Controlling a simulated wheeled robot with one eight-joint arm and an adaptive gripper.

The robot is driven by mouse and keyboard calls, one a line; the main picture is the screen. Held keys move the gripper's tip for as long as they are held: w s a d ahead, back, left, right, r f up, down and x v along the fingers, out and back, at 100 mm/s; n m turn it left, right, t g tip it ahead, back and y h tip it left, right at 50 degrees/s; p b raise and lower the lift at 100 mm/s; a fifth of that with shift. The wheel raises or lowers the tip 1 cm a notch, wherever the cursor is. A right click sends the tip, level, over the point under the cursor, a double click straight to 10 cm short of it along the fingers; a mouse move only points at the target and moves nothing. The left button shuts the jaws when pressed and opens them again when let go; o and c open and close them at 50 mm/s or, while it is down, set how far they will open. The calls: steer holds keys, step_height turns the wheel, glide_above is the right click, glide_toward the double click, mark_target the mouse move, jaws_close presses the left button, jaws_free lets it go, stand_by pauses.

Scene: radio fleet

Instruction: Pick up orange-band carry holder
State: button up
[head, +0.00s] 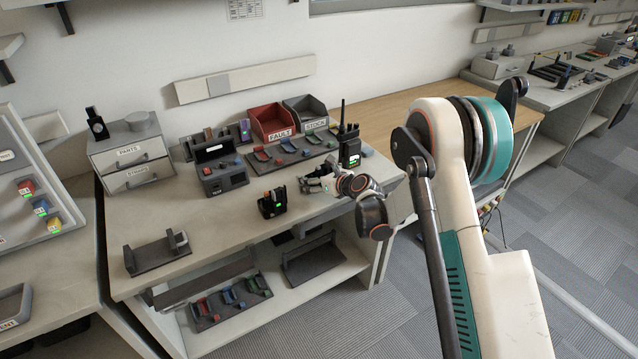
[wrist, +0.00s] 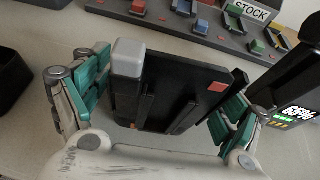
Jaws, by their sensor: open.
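In the wrist view a black holder with small orange patches (wrist: 185,85) lies between the two teal-padded fingers of my gripper (wrist: 158,105). A pale grey block sits at its upper left corner. The fingers are spread, with a gap at the left finger; contact at the right finger cannot be told. In the head view my gripper (head: 312,183) is low over the workbench, and its fingers hide what is between them. A black upright piece with orange-red marks (head: 271,204) stands just left of it; I cannot tell whether it is the same holder.
A black radio (head: 349,150) stands close behind my gripper; its lit display (wrist: 290,118) is near the right finger. Behind are a tray of coloured parts (head: 262,161), a red FAULT bin (head: 271,121) and a STOCK bin (head: 308,113).

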steer(key=c, duration=1.2)
steer(key=shift+r, duration=0.15)
